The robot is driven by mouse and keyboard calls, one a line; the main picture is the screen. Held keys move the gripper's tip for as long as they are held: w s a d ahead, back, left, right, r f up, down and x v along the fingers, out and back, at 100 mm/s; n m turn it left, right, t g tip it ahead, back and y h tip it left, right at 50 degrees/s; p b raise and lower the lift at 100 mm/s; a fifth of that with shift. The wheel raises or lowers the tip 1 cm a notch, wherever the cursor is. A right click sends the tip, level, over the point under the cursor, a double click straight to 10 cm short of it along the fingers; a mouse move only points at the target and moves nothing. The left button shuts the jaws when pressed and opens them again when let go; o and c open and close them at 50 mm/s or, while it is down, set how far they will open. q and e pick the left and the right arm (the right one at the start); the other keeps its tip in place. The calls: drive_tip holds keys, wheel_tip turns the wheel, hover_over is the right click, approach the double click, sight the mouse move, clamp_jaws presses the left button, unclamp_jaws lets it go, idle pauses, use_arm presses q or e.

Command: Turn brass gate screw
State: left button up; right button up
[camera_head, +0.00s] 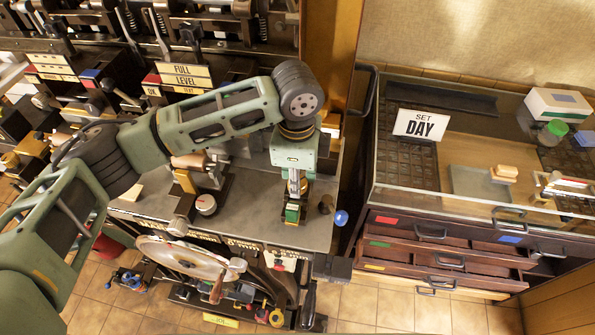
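My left arm reaches in from the left over the grey press bench, and its green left gripper (293,208) points down near the bench's right end. Its fingertips are small here, and I cannot tell whether they are open or hold anything. I cannot make out a brass gate screw for certain. A brass-coloured block (186,181) stands on the bench left of the gripper, beside a round white-faced dial (206,203). My forearm passes above and behind these parts and hides some of the bench. My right gripper is not in view.
A blue ball knob (341,217) sits just right of the gripper. A large pale wheel (183,258) is below the bench front. Tiled floor lies in front.

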use_arm(q)
drive_tip(key=m, duration=0.3)
drive_tip(key=shift+s+f, duration=0.1)
drive_tip(key=shift+s, duration=0.1)
drive_tip(key=shift+a+f+m+p, duration=0.1)
drive_tip(key=shift+m+p, duration=0.05)
drive_tip(key=shift+m, duration=0.9)
drive_tip(key=shift+a+m+p, duration=0.1)
drive_tip(key=shift+m+p, duration=0.05)
drive_tip(key=shift+m, duration=0.9)
drive_tip(key=shift+a, duration=0.1)
drive_tip(key=o, duration=0.8)
drive_tip(key=shift+o, duration=1)
drive_tip(key=shift+a, duration=0.1)
drive_tip(key=shift+w+r, duration=0.1)
drive_tip(key=shift+r, duration=0.1)
